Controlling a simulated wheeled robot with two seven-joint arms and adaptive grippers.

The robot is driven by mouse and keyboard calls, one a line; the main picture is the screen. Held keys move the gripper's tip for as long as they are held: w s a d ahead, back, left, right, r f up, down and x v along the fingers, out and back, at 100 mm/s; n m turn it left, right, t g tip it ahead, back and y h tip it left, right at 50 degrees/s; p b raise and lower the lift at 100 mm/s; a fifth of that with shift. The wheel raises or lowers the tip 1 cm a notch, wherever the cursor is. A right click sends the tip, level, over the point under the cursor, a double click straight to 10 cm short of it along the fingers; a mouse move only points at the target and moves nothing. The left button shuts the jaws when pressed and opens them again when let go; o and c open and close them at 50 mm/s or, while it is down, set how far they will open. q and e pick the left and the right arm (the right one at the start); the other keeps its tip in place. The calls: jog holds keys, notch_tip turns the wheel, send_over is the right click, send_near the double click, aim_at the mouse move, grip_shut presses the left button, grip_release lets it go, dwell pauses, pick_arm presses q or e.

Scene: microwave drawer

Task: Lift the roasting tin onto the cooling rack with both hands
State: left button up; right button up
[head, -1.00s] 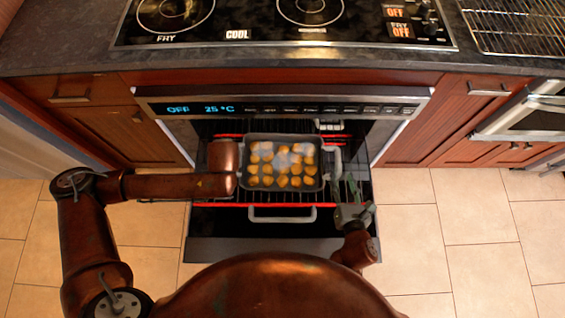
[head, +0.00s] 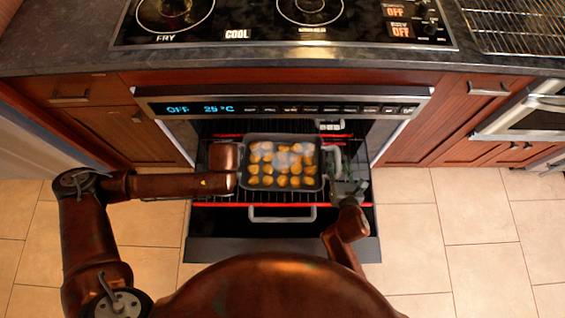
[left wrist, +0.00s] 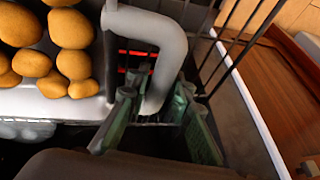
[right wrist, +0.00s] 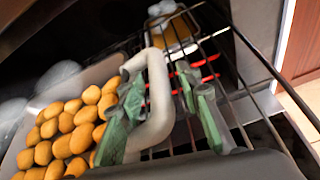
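The grey roasting tin (head: 282,192), full of round golden pieces, sits on the pulled-out oven rack. In the left wrist view, one tin handle (left wrist: 158,38) stands between the spread green fingers of my left gripper (left wrist: 158,120). In the head view my own arm hides that gripper. In the right wrist view, the other handle (right wrist: 158,85) stands between the spread fingers of my right gripper (right wrist: 165,110), with a gap to the outer finger. In the head view, my right gripper (head: 345,185) is at the tin's right side. The wire cooling rack (head: 520,25) lies on the counter, top right.
The oven rack (head: 210,197) extends from the oven, above the open door or drawer with a handle (head: 282,216). The control panel (head: 285,108) overhangs behind the tin. A black cooktop (head: 260,25) is left of the cooling rack, which looks bare.

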pick_arm(q)
grip_shut()
pick_arm(e)
jog(key=c, duration=0.5)
grip_shut()
jog(key=shift+d+f, duration=0.1)
